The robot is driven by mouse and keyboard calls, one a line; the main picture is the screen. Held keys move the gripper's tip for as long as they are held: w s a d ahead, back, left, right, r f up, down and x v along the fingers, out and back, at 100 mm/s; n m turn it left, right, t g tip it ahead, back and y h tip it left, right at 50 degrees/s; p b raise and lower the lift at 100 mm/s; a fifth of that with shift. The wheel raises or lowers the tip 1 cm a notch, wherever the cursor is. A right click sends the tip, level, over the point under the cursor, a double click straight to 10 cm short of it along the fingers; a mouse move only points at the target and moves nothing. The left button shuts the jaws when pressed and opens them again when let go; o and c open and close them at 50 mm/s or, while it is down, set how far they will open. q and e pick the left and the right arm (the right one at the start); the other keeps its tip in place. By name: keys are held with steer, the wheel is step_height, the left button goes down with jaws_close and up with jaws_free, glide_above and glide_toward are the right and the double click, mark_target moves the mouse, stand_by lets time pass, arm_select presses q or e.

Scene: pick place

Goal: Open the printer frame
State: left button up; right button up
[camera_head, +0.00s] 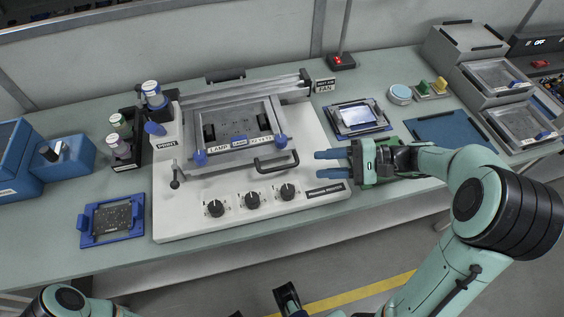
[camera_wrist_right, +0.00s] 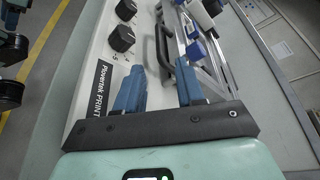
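The printer (camera_head: 230,215) is a white machine on the bench, with a grey metal frame (camera_head: 283,133) lying flat on its top. A dark handle (camera_head: 276,163) is on the frame's front side; it also shows in the right wrist view (camera_wrist_right: 165,50), beyond the fingertips. My right gripper (camera_head: 321,165) is open and empty, to the right of the handle and apart from it. Its two blue fingers (camera_wrist_right: 162,85) point toward the handle. My left gripper (camera_head: 288,298) is partly seen at the bottom edge of the head view; its finger opening is unclear.
Black knobs (camera_head: 252,200) line the printer's front. A blue-framed screen (camera_head: 359,118) lies right of the printer, and a blue-framed board (camera_head: 112,218) lies left. Bottles in a black rack (camera_head: 122,140) stand at the back left. A blue mat (camera_head: 450,131) is further right.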

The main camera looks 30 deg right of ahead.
mark_target(290, 167)
steer(key=x, duration=1)
steer(key=shift+w+a+f, duration=0.1)
steer(key=shift+a, duration=0.05)
jaws_close()
